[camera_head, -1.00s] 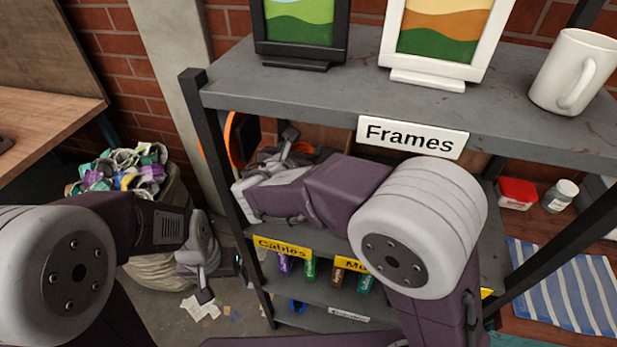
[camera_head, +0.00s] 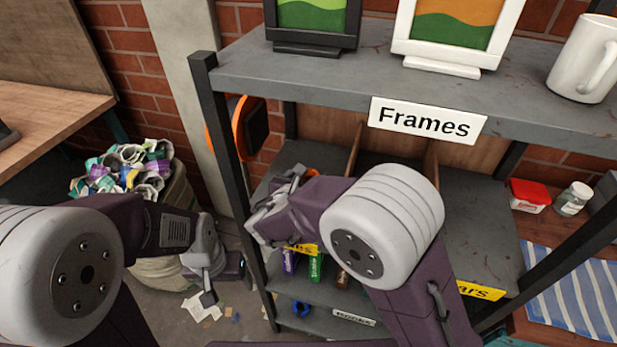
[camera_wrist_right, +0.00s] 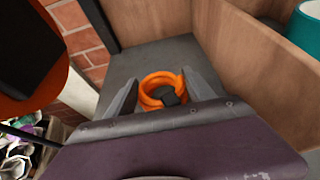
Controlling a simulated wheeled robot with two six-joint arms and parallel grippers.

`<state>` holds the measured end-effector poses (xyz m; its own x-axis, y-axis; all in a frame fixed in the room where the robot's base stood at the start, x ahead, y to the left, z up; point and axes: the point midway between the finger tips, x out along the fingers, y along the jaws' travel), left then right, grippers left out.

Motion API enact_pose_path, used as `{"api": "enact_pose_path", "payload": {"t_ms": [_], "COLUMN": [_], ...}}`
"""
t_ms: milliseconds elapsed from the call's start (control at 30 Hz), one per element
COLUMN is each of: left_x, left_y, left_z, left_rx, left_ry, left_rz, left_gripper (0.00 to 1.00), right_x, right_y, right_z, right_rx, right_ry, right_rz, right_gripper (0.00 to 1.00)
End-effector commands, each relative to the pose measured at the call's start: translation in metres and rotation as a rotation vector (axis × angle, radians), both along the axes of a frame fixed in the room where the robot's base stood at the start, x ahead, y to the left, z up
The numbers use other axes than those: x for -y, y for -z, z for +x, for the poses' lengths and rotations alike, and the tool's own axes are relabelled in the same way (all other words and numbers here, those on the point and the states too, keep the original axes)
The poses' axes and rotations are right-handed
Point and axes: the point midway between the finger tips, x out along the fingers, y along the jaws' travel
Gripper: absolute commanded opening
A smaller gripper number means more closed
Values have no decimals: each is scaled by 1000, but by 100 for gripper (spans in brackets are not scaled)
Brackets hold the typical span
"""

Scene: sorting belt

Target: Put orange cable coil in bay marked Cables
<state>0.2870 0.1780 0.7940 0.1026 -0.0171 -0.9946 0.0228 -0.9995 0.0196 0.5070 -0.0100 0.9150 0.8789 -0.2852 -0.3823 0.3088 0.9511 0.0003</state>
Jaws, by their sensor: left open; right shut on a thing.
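The orange cable coil (camera_wrist_right: 148,96) is between the fingers of my right gripper (camera_wrist_right: 163,92), seen in the right wrist view. In the head view only a sliver of orange coil (camera_head: 313,172) shows behind my right gripper (camera_head: 282,200). The gripper is shut on it inside the leftmost bay, over the grey shelf board (camera_wrist_right: 150,58). I cannot tell whether the coil touches the board. The yellow Cables label (camera_head: 303,249) on this bay's front edge is mostly hidden by my gripper. My left gripper (camera_head: 210,288) is open and empty, low to the left of the rack.
Wooden dividers (camera_wrist_right: 262,48) separate the bays. A teal roll (camera_wrist_right: 308,28) is in the neighbouring bay. An orange-and-black round thing (camera_head: 245,128) hangs beside the rack's left post (camera_head: 222,170). The upper shelf (camera_head: 340,78) with a Frames label is overhead. A full sack (camera_head: 165,270) stands left.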

Motion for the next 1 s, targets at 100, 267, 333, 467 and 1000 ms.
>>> {"api": "enact_pose_path", "payload": {"t_ms": [100,267,333,467,1000], "left_x": [0,0,0,0,0], "left_y": [3,3,3,3,-14], "left_z": [0,0,0,0,0], "left_rx": [0,0,0,0,0], "left_ry": [0,0,0,0,0], "left_rz": [0,0,0,0,0], "left_gripper": [76,76,76,76,76], "right_x": [0,0,0,0,-25], "right_y": [2,3,3,3,-35], "right_z": [0,0,0,0,-73], "right_rx": [1,0,0,0,1], "right_ry": [0,0,0,0,-6], "right_rz": [0,0,0,0,2], "right_gripper": [16,84,84,84,84]}}
